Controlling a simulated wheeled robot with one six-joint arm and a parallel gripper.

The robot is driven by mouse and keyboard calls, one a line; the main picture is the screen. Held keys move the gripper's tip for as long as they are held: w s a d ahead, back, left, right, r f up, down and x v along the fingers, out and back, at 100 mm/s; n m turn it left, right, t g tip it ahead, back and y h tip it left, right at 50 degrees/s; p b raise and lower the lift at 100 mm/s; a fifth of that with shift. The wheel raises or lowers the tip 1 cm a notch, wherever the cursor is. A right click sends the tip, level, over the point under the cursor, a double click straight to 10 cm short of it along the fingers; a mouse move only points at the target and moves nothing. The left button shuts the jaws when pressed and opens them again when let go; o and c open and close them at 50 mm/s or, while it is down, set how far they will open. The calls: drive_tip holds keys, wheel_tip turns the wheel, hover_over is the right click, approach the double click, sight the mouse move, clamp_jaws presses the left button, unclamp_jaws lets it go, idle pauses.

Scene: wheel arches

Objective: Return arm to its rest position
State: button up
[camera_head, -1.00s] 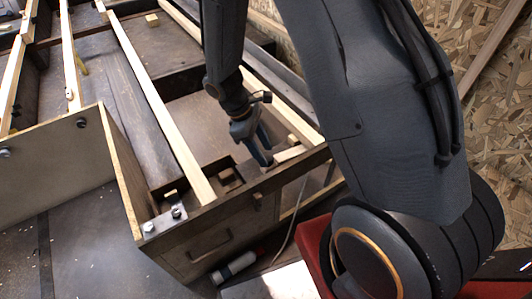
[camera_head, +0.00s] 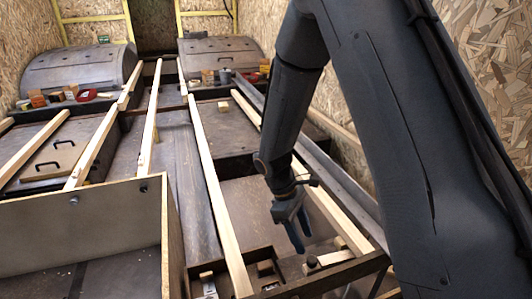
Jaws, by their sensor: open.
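My arm comes down from the upper right of the head view, and my gripper (camera_head: 296,236) hangs at its end, fingers pointing down. The fingers are apart and nothing shows between them. The gripper is over the right-hand bay of a dark wooden frame, between two pale battens, the near one (camera_head: 214,185) to its left and another (camera_head: 335,215) to its right. Whether the fingertips touch anything below cannot be told.
Small wood blocks (camera_head: 328,259) lie in the compartment below my gripper. An upright panel (camera_head: 80,228) stands at the left front. Two wheel arches (camera_head: 82,68) (camera_head: 220,50) are at the back, with small boxes and tape by them. Chipboard walls (camera_head: 478,60) close in the right side.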

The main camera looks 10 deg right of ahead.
drive_tip(key=s+a+r+m+t+y, duration=0.1)
drive_tip(key=s+a+r+m+y, duration=0.15)
drive_tip(key=s+a+r, duration=0.5)
drive_tip(key=s+a+r+m+t+y, duration=0.15)
drive_tip(key=s+a+r+m, duration=0.3)
drive_tip(key=s+r, duration=0.65)
drive_tip(key=d+r+m+p, duration=0.2)
drive_tip(key=d+r+p, duration=0.5)
drive_tip(key=p, duration=0.5)
drive_tip(key=s+d+r+m+p, duration=0.1)
drive_tip(key=d+r+m+p, duration=0.1)
drive_tip(key=d+r+p, duration=0.6)
wheel_tip(320, 180, up, 4)
drive_tip(key=p, duration=0.4)
drive_tip(key=shift+s+r+m+p, duration=0.15)
drive_tip(key=shift+r+m+p, duration=0.1)
drive_tip(key=shift+m+p, duration=0.15)
